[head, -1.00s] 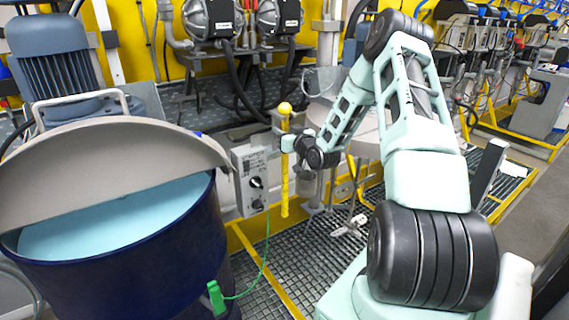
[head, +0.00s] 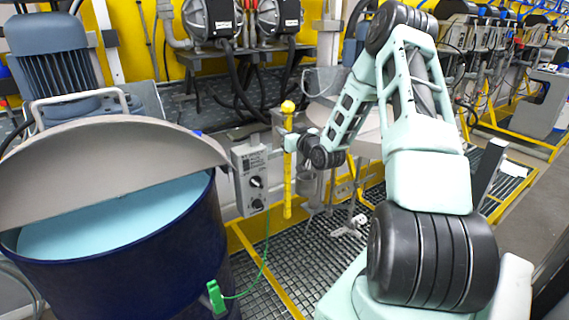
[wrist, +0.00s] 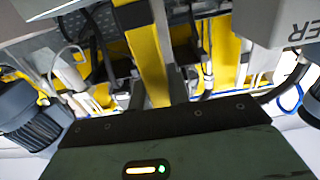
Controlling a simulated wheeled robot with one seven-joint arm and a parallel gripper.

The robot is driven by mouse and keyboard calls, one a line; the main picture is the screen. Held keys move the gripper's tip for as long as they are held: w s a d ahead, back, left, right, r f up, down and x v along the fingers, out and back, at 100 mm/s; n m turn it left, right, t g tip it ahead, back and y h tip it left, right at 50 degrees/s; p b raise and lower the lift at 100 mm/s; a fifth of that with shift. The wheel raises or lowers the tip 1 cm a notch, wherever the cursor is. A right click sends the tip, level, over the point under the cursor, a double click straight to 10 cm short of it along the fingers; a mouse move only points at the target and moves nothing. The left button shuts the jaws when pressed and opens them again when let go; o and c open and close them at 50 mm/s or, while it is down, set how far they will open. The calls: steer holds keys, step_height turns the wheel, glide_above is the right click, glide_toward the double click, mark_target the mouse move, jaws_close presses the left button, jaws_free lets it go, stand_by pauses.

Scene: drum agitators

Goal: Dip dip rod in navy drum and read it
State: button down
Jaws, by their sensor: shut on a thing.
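The dip rod (head: 287,190) is a yellow stick with a round yellow ball on top. It hangs upright in the head view, right of the navy drum and outside it. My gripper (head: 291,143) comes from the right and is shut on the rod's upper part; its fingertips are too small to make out. In the wrist view a yellow upright piece (wrist: 148,55), seemingly the rod, stands beyond the gripper body. The navy drum (head: 130,270) is at the lower left, holding light blue liquid (head: 115,220). A raised grey lid (head: 95,165) covers its back part.
A grey control box (head: 250,180) with knobs stands between drum and rod. A green clamp (head: 216,297) with a green cable grips the drum's right side. A grey motor (head: 50,55) stands behind the lid. Dark floor grating (head: 310,255) lies below the rod.

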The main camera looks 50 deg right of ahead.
steer(key=b+v, duration=0.1)
steer(key=v, duration=0.7)
steer(key=shift+s, duration=0.15)
stand_by(0.3)
